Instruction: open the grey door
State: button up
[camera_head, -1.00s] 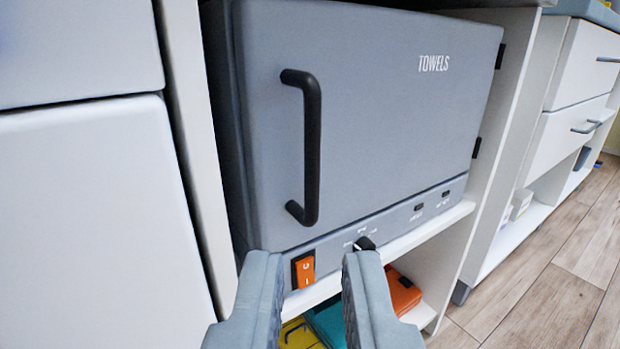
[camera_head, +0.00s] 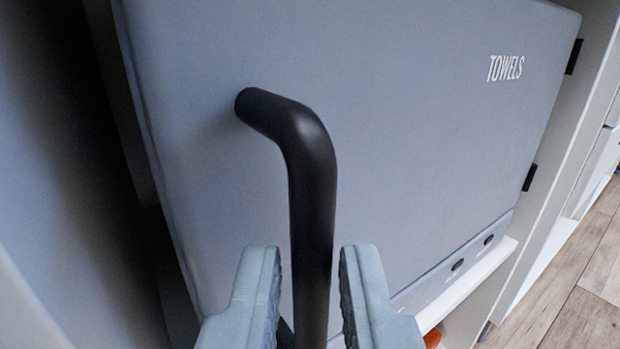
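The grey door (camera_head: 400,130) marked TOWELS fills most of the view and looks shut. Its black bar handle (camera_head: 313,190) stands upright near the door's left edge; its upper bend is in view, and its lower end is hidden behind my gripper or out of frame. My gripper (camera_head: 310,262) is open, with one finger on each side of the handle's bar. A narrow gap shows between the bar and each finger, so it is not clamped.
Black hinges (camera_head: 529,178) sit on the door's right edge. Below the door is a control panel (camera_head: 440,278), partly hidden. A white cabinet wall stands close on the left, in shadow. Wooden floor (camera_head: 575,315) is free at the lower right.

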jog(key=shift+w, duration=1.45)
grip_shut()
